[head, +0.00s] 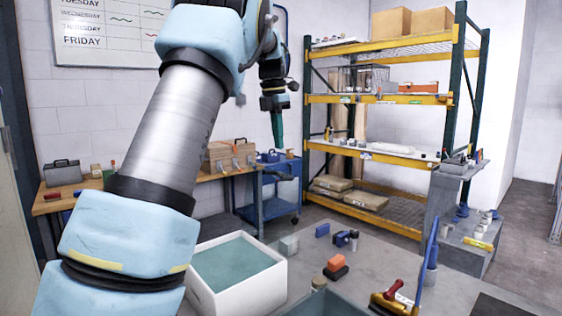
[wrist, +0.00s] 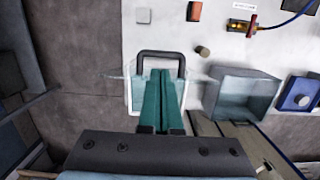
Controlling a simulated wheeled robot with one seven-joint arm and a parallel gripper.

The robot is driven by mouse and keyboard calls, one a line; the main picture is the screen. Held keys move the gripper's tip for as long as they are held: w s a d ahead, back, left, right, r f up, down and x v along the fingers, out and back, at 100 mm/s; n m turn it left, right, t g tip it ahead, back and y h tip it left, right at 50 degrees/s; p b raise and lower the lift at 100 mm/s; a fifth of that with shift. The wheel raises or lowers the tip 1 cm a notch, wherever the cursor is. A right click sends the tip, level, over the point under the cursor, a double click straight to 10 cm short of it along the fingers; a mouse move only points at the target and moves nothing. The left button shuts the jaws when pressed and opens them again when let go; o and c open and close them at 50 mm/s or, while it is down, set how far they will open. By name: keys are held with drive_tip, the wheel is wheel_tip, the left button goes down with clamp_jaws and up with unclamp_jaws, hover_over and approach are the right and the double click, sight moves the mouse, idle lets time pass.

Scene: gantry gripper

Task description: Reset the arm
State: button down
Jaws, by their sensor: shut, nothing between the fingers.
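My arm rises from the lower left of the head view and bends over at the top.
The white box (head: 238,298) with a teal inside stands at the front, near a grey bin (wrist: 212,98). An orange block (head: 336,263) and other small items lie on the grey surface. A shelf rack (head: 380,46), blue cart (head: 277,210) and wooden bench (head: 48,205) stand behind.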

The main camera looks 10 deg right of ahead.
drive_tip(key=s+a+f+m+b, duration=0.2)
drive_tip(key=s+a+f+m, duration=0.3)
drive_tip(key=a+f+m, duration=0.65)
drive_tip(key=s+a+f+m, duration=0.5)
drive_tip(key=s+f+m, duration=0.1)
drive_tip(key=s+f, duration=0.2)
drive_tip(key=s+a+f+m+y+b, duration=0.1)
drive_tip(key=s+a+f+m, duration=0.5)
drive_tip(key=s, duration=0.5)
drive_tip(key=shift+s+f+m+t, duration=0.2)
drive_tip(key=shift+f+m+t, duration=0.2)
drive_tip(key=shift+f+m, duration=0.4)
